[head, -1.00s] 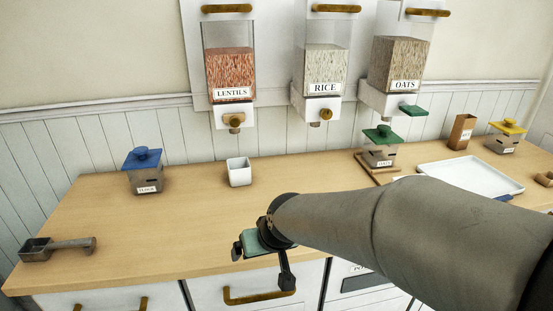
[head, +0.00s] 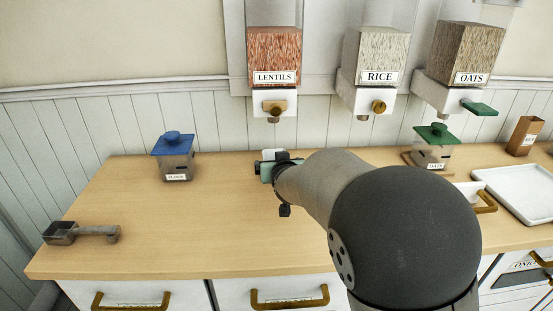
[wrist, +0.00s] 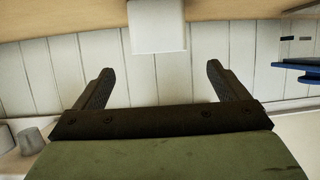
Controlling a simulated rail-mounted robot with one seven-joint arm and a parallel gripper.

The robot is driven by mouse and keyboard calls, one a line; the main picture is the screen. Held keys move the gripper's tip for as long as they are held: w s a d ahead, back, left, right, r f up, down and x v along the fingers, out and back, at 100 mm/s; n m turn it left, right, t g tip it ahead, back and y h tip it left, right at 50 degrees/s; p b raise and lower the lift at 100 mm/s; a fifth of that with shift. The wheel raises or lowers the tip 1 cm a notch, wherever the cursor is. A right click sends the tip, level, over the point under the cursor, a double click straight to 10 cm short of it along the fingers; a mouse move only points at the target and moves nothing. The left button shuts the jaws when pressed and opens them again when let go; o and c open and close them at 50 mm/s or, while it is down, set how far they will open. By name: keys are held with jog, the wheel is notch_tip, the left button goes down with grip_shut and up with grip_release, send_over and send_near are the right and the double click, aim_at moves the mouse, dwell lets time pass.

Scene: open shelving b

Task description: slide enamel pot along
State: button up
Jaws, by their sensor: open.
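The enamel pot, a small white square pot (wrist: 157,25), shows at the top middle of the wrist view, on the wooden counter. It lies beyond my fingertips, centred between them, with a gap on each side. My gripper (wrist: 160,70) is open and empty; no contact with the pot shows. In the head view my gripper (head: 268,168) is low over the back of the counter, below the lentils dispenser.
A blue-lidded flour canister (head: 175,158) stands left of my gripper; a metal scoop (head: 80,233) lies at front left. The lentils dispenser (head: 274,100) hangs above. A green-lidded oats canister (head: 432,150) and white tray (head: 515,190) are right.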

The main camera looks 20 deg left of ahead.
aim_at(273, 155)
jog(key=p+x, duration=0.1)
jog(key=x, duration=0.9)
jog(key=shift+f, duration=0.1)
jog(key=c, duration=1.2)
jog(key=shift+o, duration=0.2)
jog(key=shift+d, duration=0.15)
